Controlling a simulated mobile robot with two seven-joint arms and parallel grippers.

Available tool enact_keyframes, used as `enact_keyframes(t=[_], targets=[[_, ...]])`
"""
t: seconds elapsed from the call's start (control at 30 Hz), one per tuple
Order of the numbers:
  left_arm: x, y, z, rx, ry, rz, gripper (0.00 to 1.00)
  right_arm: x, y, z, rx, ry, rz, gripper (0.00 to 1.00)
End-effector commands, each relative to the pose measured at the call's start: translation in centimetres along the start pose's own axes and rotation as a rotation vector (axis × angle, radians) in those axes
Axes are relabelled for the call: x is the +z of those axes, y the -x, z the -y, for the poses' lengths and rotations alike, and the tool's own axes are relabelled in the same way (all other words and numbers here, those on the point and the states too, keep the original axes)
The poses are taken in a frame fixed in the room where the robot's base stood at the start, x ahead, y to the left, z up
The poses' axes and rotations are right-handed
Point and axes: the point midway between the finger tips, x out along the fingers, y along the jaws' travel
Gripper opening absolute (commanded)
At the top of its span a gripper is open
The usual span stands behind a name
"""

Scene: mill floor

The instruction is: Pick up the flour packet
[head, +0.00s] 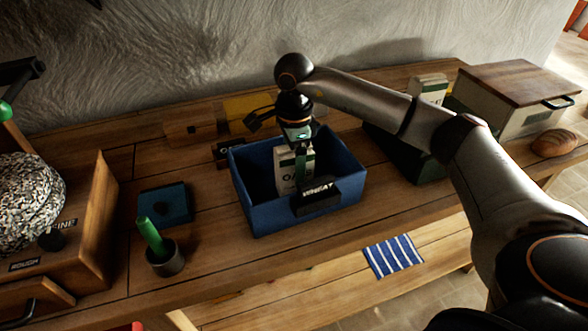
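A white packet (285,171) with a green side stands upright in the blue crate (258,213). Its printing is partly hidden and seems to start with "OA". Another white packet (429,89) with a green band stands at the back right, by the dark green crate (408,160); I cannot read its label. I can make out no packet marked flour. My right gripper (301,143) points down over the blue crate, close to the packet there. Its fingertips are hard to make out, so I cannot tell whether it is open or touches the packet. My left gripper is not in view.
A pale chest (503,108) with a wooden lid and a bread loaf (555,143) are at right. A striped cloth (393,256) lies on the lower shelf.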

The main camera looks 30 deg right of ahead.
Motion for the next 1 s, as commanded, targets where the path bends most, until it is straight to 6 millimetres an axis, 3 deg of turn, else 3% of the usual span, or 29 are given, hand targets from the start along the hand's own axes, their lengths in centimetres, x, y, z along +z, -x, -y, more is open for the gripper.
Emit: enact_keyframes(t=[0.07,0.67,1.0], targets=[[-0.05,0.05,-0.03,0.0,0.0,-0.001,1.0,0.01,0.03,0.01,0.0,0.0,0.0,0.69],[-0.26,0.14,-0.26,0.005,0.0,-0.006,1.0,0.03,0.05,0.0,0.0,0.0,0.001,0.01],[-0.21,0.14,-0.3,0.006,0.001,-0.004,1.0,0.06,0.16,0.05,-0.003,0.0,0.002,0.0]])
